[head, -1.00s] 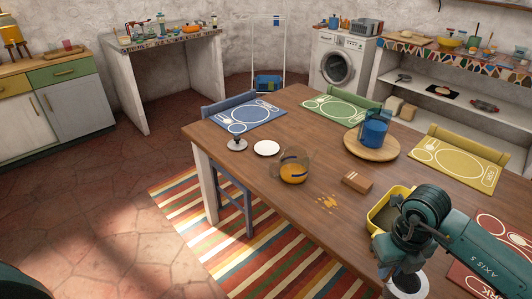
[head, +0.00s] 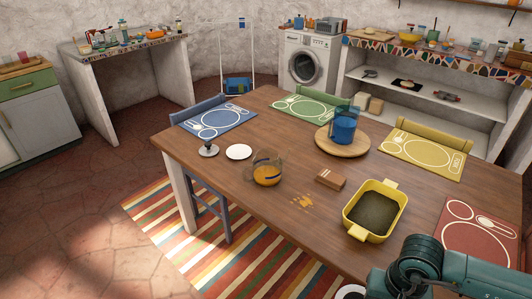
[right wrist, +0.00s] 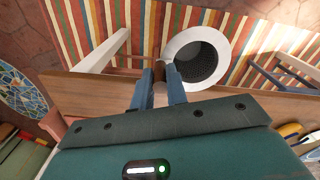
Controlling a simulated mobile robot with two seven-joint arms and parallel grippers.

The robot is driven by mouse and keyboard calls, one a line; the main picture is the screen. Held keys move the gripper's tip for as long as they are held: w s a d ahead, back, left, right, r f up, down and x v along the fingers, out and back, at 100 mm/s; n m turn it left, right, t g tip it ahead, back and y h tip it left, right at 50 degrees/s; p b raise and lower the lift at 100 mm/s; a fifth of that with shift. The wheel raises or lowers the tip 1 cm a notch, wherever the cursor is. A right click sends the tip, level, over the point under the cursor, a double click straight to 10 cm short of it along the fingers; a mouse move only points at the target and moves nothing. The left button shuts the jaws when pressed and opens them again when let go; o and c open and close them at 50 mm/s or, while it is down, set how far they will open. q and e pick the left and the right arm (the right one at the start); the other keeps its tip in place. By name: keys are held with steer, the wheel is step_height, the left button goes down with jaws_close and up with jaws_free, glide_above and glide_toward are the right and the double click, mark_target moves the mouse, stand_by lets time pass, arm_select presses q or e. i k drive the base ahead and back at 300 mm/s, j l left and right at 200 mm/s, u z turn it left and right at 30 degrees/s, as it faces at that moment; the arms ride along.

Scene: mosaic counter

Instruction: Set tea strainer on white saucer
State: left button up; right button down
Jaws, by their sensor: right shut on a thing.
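The tea strainer (right wrist: 197,58), a white ring with a dark mesh bowl, is held at its near edge by my right gripper (right wrist: 160,70), which is shut on it. In the right wrist view it hangs over the striped rug, beside the table edge. In the head view only a bit of its white rim (head: 350,292) shows at the bottom edge, beside my right arm; the fingers are hidden there. The white saucer (head: 238,152) lies flat and empty on the table's far left part, well away from the gripper. My left gripper is not in view.
Near the saucer stand a small metal item (head: 208,149) and a glass jug (head: 266,170) with orange contents.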

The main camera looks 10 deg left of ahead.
mark_target(238, 152)
steer(key=i+j, duration=0.2)
steer(key=j, duration=0.2)
steer(key=i+j, duration=0.2)
steer(key=j, duration=0.15)
steer(key=i+j, duration=0.15)
steer(key=j, duration=0.25)
steer(key=i+j, duration=0.2)
steer(key=j, duration=0.2)
steer(key=i+j, duration=0.2)
steer(key=j, duration=0.2)
steer(key=i+j, duration=0.2)
steer(key=j, duration=0.15)
